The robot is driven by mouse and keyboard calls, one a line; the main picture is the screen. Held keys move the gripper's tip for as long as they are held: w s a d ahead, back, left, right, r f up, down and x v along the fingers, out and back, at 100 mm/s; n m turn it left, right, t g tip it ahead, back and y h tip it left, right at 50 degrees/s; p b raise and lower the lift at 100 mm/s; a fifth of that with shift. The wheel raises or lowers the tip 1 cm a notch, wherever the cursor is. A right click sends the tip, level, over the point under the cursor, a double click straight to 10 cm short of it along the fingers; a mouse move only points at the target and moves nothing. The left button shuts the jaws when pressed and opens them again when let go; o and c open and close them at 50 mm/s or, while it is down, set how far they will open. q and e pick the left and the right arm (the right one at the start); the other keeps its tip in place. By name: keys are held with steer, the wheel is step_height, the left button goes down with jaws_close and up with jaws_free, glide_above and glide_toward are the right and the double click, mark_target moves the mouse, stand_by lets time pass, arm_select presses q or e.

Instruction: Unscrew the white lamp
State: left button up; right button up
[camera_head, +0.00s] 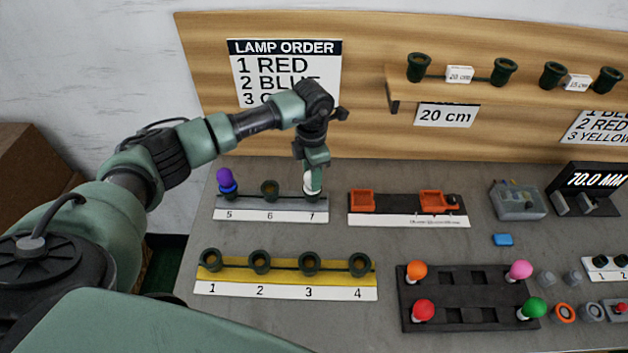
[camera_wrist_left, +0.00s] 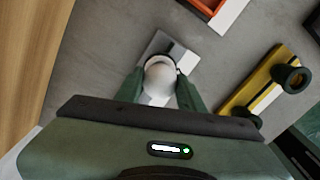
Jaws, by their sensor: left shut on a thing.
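The white lamp (camera_head: 311,183) sits in the dark green socket above label 7 on the grey-and-white strip (camera_head: 240,214) at the back left of the table. My left gripper (camera_head: 312,178) comes down on it from above and is shut on it. In the left wrist view the white lamp (camera_wrist_left: 160,77) lies between the two green fingers (camera_wrist_left: 160,88). Its base and most of the socket are hidden there. My right gripper is in neither view.
A yellow strip (camera_head: 285,277) with empty sockets 1 to 4 lies in front. A dark tray (camera_head: 470,291) holds orange, pink, red and green lamps. A red-and-black fixture (camera_head: 405,203) stands to the right.

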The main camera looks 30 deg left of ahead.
arm_select(q)
steer(key=n, duration=0.2)
steer(key=shift+r+n+p, duration=0.1)
steer(key=shift+n+p, duration=0.2)
steer(key=shift+p, duration=0.1)
steer(key=shift+n, duration=1)
steer(key=shift+n+p, duration=0.45)
steer(key=shift+n, duration=0.35)
steer(key=shift+n+p, duration=0.35)
steer(key=shift+n, duration=1.15)
